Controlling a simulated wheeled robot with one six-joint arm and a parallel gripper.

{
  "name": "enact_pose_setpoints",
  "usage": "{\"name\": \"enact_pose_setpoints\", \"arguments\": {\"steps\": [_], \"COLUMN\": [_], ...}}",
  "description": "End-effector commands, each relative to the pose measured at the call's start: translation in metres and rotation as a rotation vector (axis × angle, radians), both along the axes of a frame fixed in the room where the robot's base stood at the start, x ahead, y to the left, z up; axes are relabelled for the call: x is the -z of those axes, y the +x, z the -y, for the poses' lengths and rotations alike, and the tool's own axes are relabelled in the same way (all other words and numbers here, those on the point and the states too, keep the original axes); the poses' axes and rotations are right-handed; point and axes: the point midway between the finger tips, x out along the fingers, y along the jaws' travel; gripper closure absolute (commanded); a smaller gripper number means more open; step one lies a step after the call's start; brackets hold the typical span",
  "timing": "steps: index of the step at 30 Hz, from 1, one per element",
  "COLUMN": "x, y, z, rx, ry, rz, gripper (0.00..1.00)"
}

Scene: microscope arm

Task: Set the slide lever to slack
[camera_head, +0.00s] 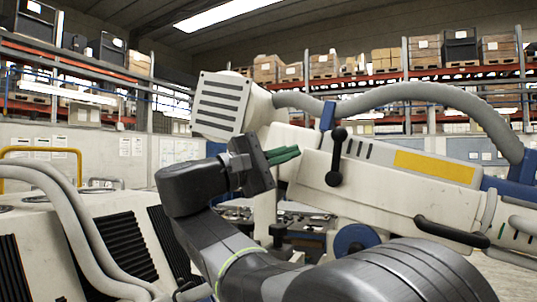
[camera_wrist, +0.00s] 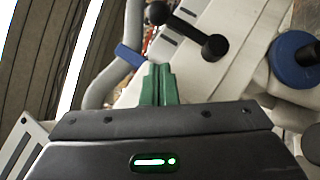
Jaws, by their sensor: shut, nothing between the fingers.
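A black lever (camera_head: 337,158) with round ends stands on the side of the white microscope arm (camera_head: 384,188). In the head view it is near upright, its small knob at the top. It also shows in the wrist view (camera_wrist: 188,31), above and right of my fingers, its larger round end nearer to them. I take it for the slide lever; no label can be read. My gripper (camera_head: 297,153) has green fingers, shut and empty. In the head view they point right, toward the lever, with a gap between. The fingertips (camera_wrist: 158,68) are apart from the lever in the wrist view.
A thick grey hose (camera_head: 430,97) arches over the arm. A blue round knob (camera_head: 355,240) sits below the lever, and a black bar handle (camera_head: 452,232) is lower right. A slotted white box (camera_head: 222,104) is above my gripper. White cabinets with black vents (camera_head: 122,245) stand left.

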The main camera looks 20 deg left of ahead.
Motion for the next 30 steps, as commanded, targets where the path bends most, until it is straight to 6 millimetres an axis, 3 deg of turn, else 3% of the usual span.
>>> {"name": "enact_pose_setpoints", "arguments": {"steps": [5, 12, 26, 30], "x": [-0.011, -0.022, -0.023, -0.027], "y": [0.021, 0.019, 0.019, 0.019], "z": [0.021, 0.049, 0.055, 0.065], "rx": [0.002, 0.001, -0.001, 0.000], "ry": [0.001, 0.001, 0.004, 0.060], "rz": [-0.001, 0.000, 0.000, 0.004], "gripper": [1.00, 1.00, 1.00, 1.00]}}
